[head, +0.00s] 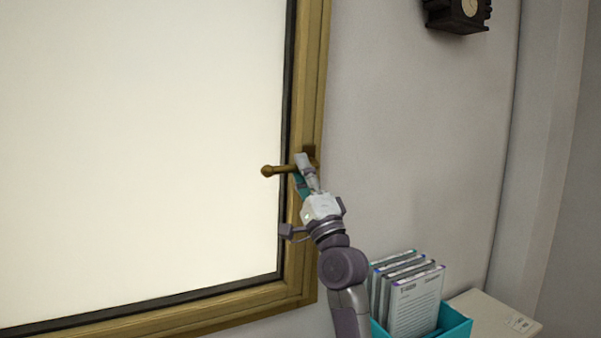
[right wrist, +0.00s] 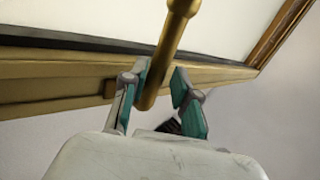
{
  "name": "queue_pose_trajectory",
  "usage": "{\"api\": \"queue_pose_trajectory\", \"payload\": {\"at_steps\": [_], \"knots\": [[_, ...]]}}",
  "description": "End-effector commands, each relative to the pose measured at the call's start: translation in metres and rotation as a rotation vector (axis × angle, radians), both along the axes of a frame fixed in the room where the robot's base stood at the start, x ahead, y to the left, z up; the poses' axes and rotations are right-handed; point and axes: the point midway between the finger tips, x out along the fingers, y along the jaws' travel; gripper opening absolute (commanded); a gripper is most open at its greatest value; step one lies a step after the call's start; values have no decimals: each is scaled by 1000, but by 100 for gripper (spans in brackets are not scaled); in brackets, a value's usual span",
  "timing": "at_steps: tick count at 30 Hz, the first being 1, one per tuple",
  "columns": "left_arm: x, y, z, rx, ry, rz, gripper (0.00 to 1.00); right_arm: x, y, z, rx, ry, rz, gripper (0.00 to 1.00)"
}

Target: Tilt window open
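The window (head: 140,150) has a gold-brown frame and a pale pane, and fills the left of the head view. Its brass-brown handle (head: 275,170) is on the right side of the frame, with the lever pointing left, about level. My right gripper (head: 303,170) is at the handle's inner end, in front of the frame. In the right wrist view the handle (right wrist: 168,45) passes between the two teal-padded fingers of this gripper (right wrist: 161,85). A gap shows between the lever and the right-hand finger, so the fingers look open around it. My left gripper is not in view.
Below right, a teal bin (head: 453,325) holds several upright folders (head: 413,300), close to my right arm. A pale surface (head: 495,312) lies beside it. A dark clock (head: 458,14) hangs high on the wall. The wall right of the frame is otherwise bare.

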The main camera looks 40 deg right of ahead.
Motion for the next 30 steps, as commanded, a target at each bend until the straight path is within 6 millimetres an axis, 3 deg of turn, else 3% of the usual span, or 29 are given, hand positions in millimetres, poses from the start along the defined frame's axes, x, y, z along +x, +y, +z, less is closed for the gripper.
{"api": "queue_pose_trajectory", "payload": {"at_steps": [10,21,30], "knots": [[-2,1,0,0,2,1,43,-8,2,-11,1,5,2,29],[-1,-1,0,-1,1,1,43,-63,12,-62,-2,6,0,29],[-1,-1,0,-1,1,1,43,-86,16,-81,1,0,1,29]]}}
